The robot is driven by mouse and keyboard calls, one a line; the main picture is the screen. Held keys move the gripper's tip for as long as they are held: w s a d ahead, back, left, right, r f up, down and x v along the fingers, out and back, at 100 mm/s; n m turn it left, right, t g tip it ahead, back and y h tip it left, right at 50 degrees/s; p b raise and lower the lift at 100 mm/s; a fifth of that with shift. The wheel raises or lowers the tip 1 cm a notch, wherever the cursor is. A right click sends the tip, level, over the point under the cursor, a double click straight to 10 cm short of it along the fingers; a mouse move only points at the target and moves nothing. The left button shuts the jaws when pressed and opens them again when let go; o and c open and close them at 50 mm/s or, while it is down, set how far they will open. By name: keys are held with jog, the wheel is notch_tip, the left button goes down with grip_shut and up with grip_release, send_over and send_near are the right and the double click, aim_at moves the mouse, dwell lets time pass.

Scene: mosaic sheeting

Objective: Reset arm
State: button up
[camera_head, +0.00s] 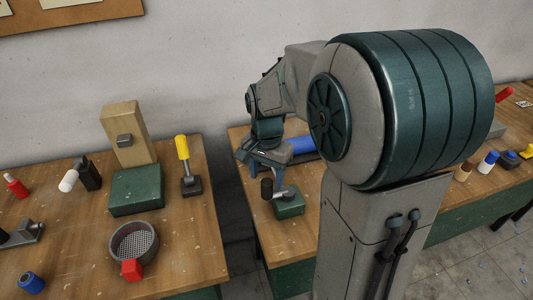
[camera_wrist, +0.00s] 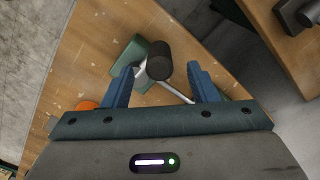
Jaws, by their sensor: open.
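A tool with a black cylindrical end (camera_wrist: 159,61) and a pale metal rod shows between and beyond the fingers, apart from both. Its black end is also visible just below the gripper in the head view (camera_head: 267,188). A green block (camera_head: 290,207) sits beside it on the table; part of it also shows in the wrist view (camera_wrist: 127,54).
A gap separates the tables.

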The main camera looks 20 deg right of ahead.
notch_tip(320, 180, up, 9)
jog(key=s+f+n+t, duration=0.1)
jog(key=s+f+n, duration=0.1)
jog(key=s+n, duration=0.2)
jog(key=s+f+n+t, duration=0.2)
jog(key=s+n, duration=0.3)
jog(key=s, duration=0.5)
jog(key=shift+s+f, duration=0.2)
jog(key=shift+f, duration=0.05)
jog(key=shift+a, duration=0.1)
